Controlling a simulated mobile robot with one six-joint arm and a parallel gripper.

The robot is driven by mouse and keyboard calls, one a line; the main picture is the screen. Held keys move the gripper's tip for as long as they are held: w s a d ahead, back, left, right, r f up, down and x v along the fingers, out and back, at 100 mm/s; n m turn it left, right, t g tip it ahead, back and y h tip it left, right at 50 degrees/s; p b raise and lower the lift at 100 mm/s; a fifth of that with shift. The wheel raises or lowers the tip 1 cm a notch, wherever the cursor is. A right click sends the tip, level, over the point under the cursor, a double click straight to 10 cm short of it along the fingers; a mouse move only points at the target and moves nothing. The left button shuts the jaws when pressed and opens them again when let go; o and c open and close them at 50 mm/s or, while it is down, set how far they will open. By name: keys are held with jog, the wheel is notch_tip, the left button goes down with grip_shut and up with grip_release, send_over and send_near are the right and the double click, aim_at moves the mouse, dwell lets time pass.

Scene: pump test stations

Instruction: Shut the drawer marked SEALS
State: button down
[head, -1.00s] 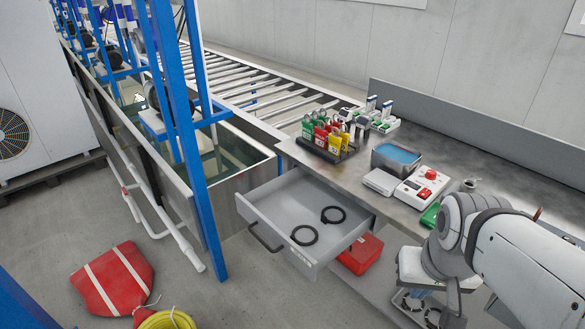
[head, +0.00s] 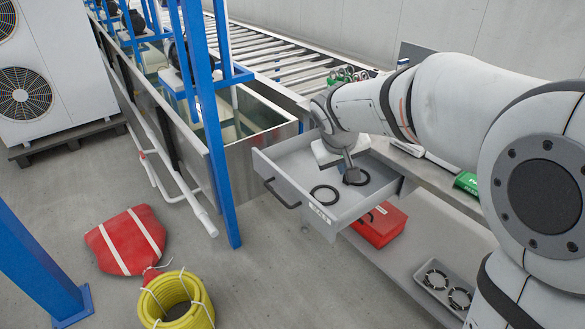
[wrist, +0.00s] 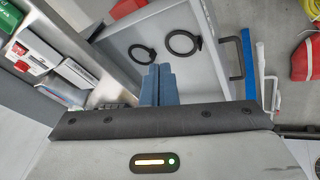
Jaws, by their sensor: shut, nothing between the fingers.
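A grey drawer (head: 299,201) under the workbench stands pulled out. Its front carries a black bar handle (head: 283,196) and a small label (head: 322,214) too small to read surely. Two black rings lie inside, one clear (head: 324,195) and one partly behind my gripper. My gripper (head: 354,176) is over the drawer, pointing down, with its fingers together and empty. In the wrist view the blue fingers (wrist: 158,84) are shut in front of the drawer floor (wrist: 198,73), with both rings and the handle (wrist: 236,60) beyond. Whether the fingertips touch the drawer I cannot tell.
A blue post (head: 213,130) stands left of the drawer. A red bag (head: 126,240) and a yellow hose coil (head: 178,300) lie on the floor. Floor before the drawer is clear.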

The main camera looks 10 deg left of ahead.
jog(key=w+a+f+n+t+b, duration=0.1)
jog(key=w+a+f+b, duration=0.1)
jog(key=a+f, duration=0.35)
jog(key=w+a+f+n+y+b, duration=0.1)
jog(key=w+a+f+b, duration=0.1)
jog(key=a, duration=0.6)
jog(key=w+a+f+n+t+b, duration=0.1)
jog(key=w+a+f, duration=0.1)
jog(key=a+f, duration=0.35)
jog(key=b, duration=0.2)
send_near(278, 186)
jog(key=x, duration=0.4)
jog(key=shift+w+f, duration=0.2)
jog(key=shift+f, duration=0.25)
